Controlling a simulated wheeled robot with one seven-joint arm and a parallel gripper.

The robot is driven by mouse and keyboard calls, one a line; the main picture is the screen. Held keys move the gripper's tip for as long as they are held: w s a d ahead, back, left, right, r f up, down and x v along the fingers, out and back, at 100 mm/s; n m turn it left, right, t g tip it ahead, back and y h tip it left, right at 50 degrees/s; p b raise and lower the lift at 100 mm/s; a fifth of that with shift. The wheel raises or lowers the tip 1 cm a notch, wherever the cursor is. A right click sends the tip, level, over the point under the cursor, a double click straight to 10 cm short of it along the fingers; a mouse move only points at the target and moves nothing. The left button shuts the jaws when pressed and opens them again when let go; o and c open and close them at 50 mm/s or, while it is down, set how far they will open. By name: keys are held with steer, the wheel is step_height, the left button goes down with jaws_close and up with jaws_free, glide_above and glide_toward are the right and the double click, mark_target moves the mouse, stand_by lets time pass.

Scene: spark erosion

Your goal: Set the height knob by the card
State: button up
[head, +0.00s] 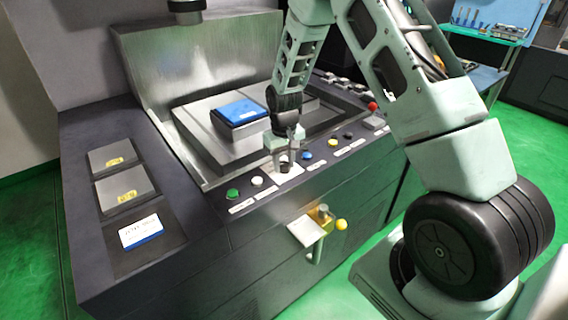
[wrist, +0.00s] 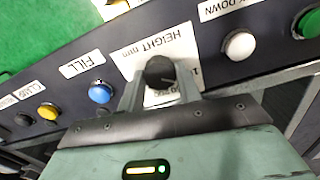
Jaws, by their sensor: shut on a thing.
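The height knob (wrist: 160,72) is a dark round knob on a white plate marked "HEIGHT mm" (wrist: 158,48) in the wrist view. My gripper (wrist: 162,82) is shut on the knob, one finger on each side. In the head view my gripper (head: 284,158) reaches down onto the knob at the front panel, and the fingers partly hide it. The card (head: 141,231) is white with a blue lower edge and lies on the dark left part of the machine. Its writing is too small to read. The knob's exact setting cannot be read.
Beside the knob are a white button (head: 257,182), a green button (head: 232,194) and a blue button (head: 307,155). A blue block (head: 239,111) sits on the grey machine table behind. A yellow-ended handle (head: 341,225) sticks out below the panel. Two grey covers (head: 124,187) lie behind the card.

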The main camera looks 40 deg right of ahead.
mark_target(284, 164)
steer(key=shift+n, duration=0.6)
steer(key=o, duration=1)
steer(key=shift+r, duration=0.1)
step_height(284, 164, up, 17)
steer(key=b, duration=0.3)
steer(key=shift+r, duration=0.15)
